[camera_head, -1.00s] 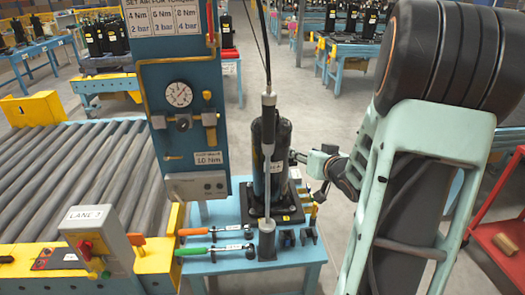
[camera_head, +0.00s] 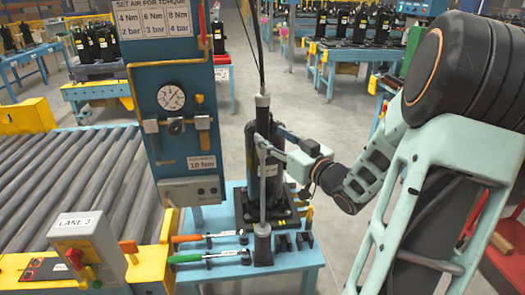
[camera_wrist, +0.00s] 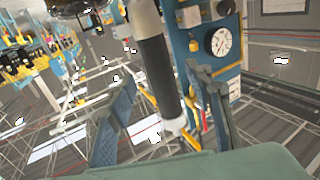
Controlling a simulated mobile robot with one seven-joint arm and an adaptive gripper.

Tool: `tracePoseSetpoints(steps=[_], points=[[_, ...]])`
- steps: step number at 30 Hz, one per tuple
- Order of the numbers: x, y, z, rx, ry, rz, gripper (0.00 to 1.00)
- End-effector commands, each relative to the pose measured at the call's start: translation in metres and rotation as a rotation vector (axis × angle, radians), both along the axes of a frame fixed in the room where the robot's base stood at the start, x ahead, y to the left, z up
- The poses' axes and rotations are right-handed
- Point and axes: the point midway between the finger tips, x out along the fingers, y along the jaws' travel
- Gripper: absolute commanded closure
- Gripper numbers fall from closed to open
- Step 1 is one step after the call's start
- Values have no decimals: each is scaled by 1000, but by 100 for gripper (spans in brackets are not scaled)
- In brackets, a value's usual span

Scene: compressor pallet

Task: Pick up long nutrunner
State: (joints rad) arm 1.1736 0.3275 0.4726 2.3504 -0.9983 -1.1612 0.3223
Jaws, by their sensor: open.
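The long nutrunner (camera_head: 262,185) stands upright in a dark holder (camera_head: 262,245) on the blue table, with a cable running up from its top. It is a slim grey tool in front of a black compressor (camera_head: 279,200). My gripper (camera_head: 270,138) is open at the upper part of the nutrunner, reaching in from the right. In the wrist view the nutrunner's black grip (camera_wrist: 157,75) with pale ends passes between the two spread fingers of my gripper (camera_wrist: 160,85). I cannot tell whether either finger touches it.
A blue panel with a gauge (camera_head: 171,97) stands at left, beside a roller conveyor (camera_head: 70,165). Floor behind the table is open.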

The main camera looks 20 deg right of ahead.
Motion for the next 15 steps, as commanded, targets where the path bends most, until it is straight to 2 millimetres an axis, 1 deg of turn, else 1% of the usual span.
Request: tracePoseSetpoints(steps=[4,10,12,15], points=[[14,2,0,1,-1,1,53],[43,6,1,2,-1,0,53],[50,8,0,1,1,0,53],[53,8,1,0,0,-1,53]])
